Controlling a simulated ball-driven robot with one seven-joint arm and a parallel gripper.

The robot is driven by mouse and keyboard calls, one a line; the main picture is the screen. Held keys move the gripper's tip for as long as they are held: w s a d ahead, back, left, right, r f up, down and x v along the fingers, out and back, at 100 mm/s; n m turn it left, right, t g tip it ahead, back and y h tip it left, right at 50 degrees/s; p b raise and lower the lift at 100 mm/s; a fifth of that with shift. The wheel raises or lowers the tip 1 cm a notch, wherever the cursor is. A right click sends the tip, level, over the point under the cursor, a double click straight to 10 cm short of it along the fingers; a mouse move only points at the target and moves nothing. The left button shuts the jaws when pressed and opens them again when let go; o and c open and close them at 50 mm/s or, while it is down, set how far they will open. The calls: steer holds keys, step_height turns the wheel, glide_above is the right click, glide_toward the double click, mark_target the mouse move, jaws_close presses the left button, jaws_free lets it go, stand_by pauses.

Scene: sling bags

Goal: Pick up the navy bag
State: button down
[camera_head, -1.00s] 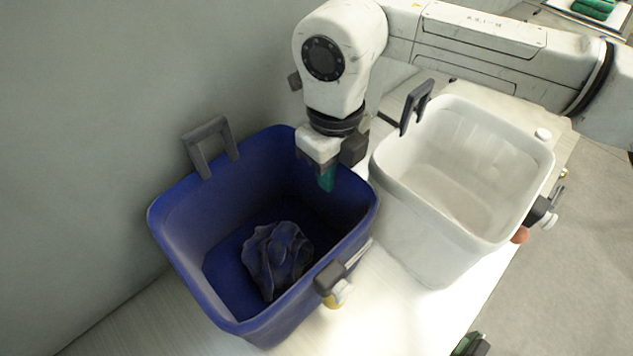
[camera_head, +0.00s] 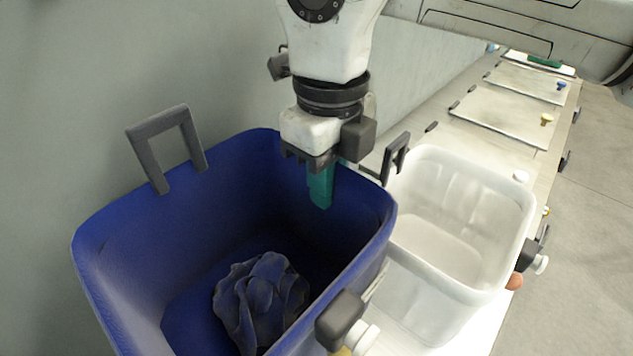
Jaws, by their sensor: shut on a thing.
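The navy bag (camera_head: 262,302) is a crumpled dark blue heap on the floor of the blue bin (camera_head: 110,282). My gripper (camera_head: 320,188) points down over the back right part of this bin, above and behind the bag and apart from it. It is shut on a small teal piece (camera_head: 320,190), whose lower end hangs at about the height of the bin's rim. The fingers themselves are hard to make out, and I cannot tell what the teal piece is.
A white bin (camera_head: 515,225) stands to the right, empty as far as I see. The blue bin has a grey upright handle (camera_head: 165,140) at the back and a dark clamp (camera_head: 340,320) at its right front. A grey wall is close on the left. Pale panels (camera_head: 505,118) lie farther back.

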steer(key=s+d+b, duration=0.3)
steer(key=s+d, duration=0.8)
steer(key=d, duration=0.3)
stand_by(0.4)
